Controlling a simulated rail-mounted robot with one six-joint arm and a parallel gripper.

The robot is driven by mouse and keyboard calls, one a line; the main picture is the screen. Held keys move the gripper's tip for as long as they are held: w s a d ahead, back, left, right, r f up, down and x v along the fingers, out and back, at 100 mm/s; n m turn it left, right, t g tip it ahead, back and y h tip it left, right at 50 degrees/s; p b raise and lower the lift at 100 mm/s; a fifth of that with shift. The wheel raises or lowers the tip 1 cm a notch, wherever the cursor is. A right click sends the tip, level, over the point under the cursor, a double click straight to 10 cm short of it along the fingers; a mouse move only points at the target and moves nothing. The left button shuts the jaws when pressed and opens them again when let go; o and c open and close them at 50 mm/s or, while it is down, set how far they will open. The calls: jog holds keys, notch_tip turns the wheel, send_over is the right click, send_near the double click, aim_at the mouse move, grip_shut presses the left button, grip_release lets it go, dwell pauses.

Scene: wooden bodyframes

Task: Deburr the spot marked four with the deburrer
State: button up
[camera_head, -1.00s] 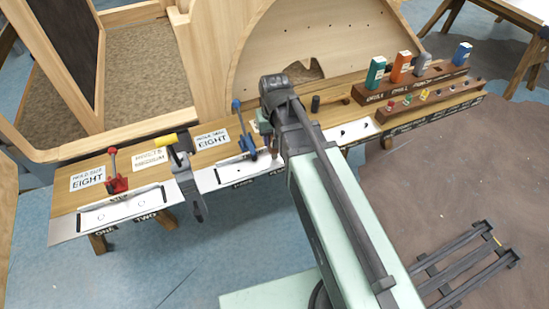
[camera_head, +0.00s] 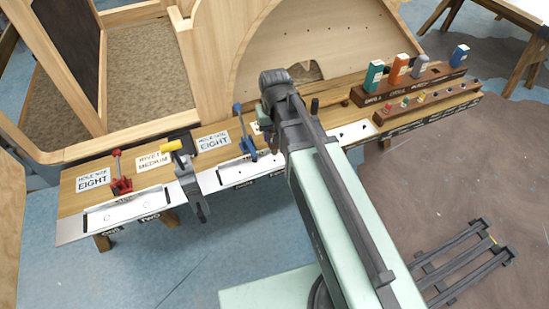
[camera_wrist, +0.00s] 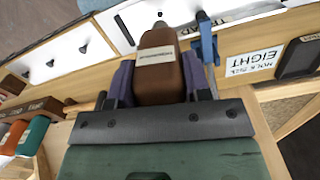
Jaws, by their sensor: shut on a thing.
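My gripper (camera_wrist: 160,75) is shut on a brown tool with a small pale label, which I take to be the deburrer (camera_wrist: 156,80). Its dark purple fingers press both sides. The tool's tip points toward a white plate (camera_wrist: 143,10) with a dark hole in it; whether they touch I cannot tell. In the head view my arm hides the tool and most of the gripper. The middle white plate (camera_head: 226,178) there has its right part, where spot four appears to be, behind my arm. The spot's mark is not readable.
A blue clamp (camera_head: 242,134) stands beside the middle plate; it also shows close to the gripper in the wrist view (camera_wrist: 206,42). A yellow-handled tool (camera_head: 184,168) and a red clamp (camera_head: 119,175) stand further left. Bottles sit in a wooden rack (camera_head: 420,85) at right.

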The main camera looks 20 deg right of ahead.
jog(key=shift+r, duration=0.1)
notch_tip(320, 180, up, 5)
jog(key=p, duration=0.5)
dwell(0.3)
